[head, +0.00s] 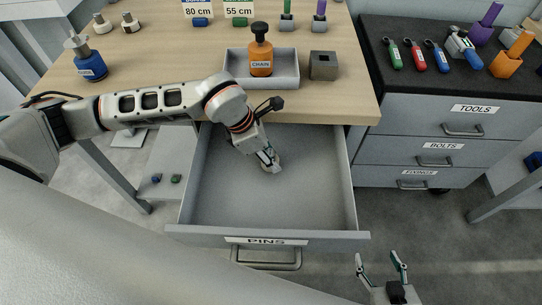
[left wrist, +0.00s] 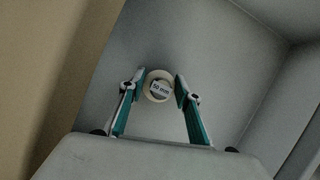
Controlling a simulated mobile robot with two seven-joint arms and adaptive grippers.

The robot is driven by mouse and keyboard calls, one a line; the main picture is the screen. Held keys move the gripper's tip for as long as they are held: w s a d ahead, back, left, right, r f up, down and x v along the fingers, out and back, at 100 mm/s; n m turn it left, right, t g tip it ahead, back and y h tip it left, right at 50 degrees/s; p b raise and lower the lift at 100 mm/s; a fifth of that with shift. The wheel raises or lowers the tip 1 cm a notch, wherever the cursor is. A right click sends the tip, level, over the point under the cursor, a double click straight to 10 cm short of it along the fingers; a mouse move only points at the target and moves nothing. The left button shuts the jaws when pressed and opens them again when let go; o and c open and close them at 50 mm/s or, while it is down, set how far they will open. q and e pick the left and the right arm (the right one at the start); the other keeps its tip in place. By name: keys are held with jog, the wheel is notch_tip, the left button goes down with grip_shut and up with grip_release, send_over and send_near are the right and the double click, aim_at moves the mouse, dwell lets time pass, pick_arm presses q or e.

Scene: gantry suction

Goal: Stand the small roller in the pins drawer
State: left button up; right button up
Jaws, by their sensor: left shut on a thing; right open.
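The pins drawer (head: 225,205) is pulled open under the wooden table, its label facing front. My left gripper (head: 270,162) reaches down into the drawer, over its middle toward the back. The head view mostly hides the roller behind the fingers. My right gripper (head: 382,270) is open and empty in front of the drawer, at its right.
On the table above stand a grey tray (head: 286,84) with an orange CHAIN bottle (head: 261,52), a grey block (head: 323,66), a blue bottle (head: 90,62) and two small pale pieces (head: 130,22). A cabinet (head: 440,120) stands right of the drawer. The rest of the drawer floor looks clear.

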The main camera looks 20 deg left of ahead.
pick_arm(q)
jog(key=shift+f, duration=0.25)
jog(key=o, duration=1.1)
jog(key=shift+o, duration=0.4)
jog(key=p+v, duration=0.1)
jog(key=v, duration=1.1)
jog(key=shift+s, duration=0.1)
